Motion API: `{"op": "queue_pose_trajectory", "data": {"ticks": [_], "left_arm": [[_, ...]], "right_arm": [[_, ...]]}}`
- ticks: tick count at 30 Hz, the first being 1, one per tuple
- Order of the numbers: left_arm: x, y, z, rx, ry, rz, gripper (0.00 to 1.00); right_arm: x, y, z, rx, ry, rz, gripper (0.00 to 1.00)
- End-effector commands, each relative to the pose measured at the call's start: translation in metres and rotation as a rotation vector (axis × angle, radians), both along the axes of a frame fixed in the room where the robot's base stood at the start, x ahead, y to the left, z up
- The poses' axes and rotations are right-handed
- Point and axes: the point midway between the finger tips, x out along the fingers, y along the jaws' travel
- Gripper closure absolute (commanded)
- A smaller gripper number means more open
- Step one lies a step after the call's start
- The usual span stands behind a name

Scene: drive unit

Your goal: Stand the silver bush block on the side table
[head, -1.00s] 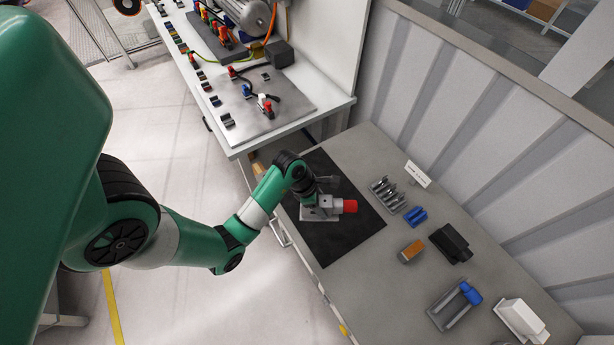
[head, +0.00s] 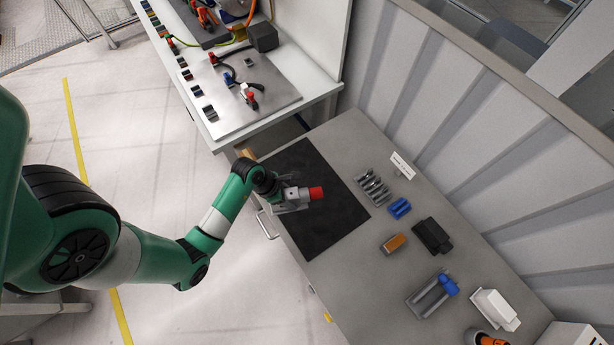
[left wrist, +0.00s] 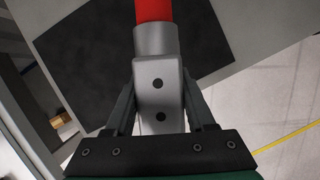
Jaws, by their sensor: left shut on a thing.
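The silver bush block (head: 290,200) is a grey block with a round barrel and a red end (head: 316,193). My left gripper (head: 276,196) is shut on it, over the black mat (head: 325,222) on the grey side table (head: 358,138). In the left wrist view the block (left wrist: 160,95) sits between both fingers, its face with two dark holes towards the camera and its red end (left wrist: 154,10) pointing away. The block lies on its side in the grip and appears to be above the mat; the exact gap is unclear. My right gripper is out of view.
Right of the mat are a tray of metal pins (head: 372,186), blue parts (head: 399,208), an orange-topped block (head: 394,243), a black part (head: 432,236), a grey fixture (head: 430,297) and a white block (head: 494,308). A workbench (head: 322,88) adjoins behind. The mat's right part is clear.

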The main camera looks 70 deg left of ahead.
Motion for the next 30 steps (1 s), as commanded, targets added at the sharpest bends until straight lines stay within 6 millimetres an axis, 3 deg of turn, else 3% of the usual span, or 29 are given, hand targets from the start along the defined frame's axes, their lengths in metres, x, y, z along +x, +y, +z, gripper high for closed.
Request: {"op": "queue_pose_trajectory", "data": {"ticks": [6, 12, 21, 27, 30], "left_arm": [[0.046, 0.035, -0.027, 0.002, -0.003, -0.001, 1.00], [0.071, 0.054, -0.068, 0.000, -0.002, -0.001, 1.00], [0.082, 0.063, -0.080, 0.001, -0.002, 0.000, 1.00], [0.084, 0.065, -0.111, -0.001, -0.001, 0.000, 1.00], [0.084, 0.065, -0.115, 0.000, -0.001, 0.000, 1.00]], "right_arm": [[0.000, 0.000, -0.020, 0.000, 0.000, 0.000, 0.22], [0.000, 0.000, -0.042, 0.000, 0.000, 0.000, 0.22], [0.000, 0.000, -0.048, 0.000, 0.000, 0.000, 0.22], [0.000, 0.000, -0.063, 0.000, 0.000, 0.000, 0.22], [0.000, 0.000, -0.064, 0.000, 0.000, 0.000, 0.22]]}}
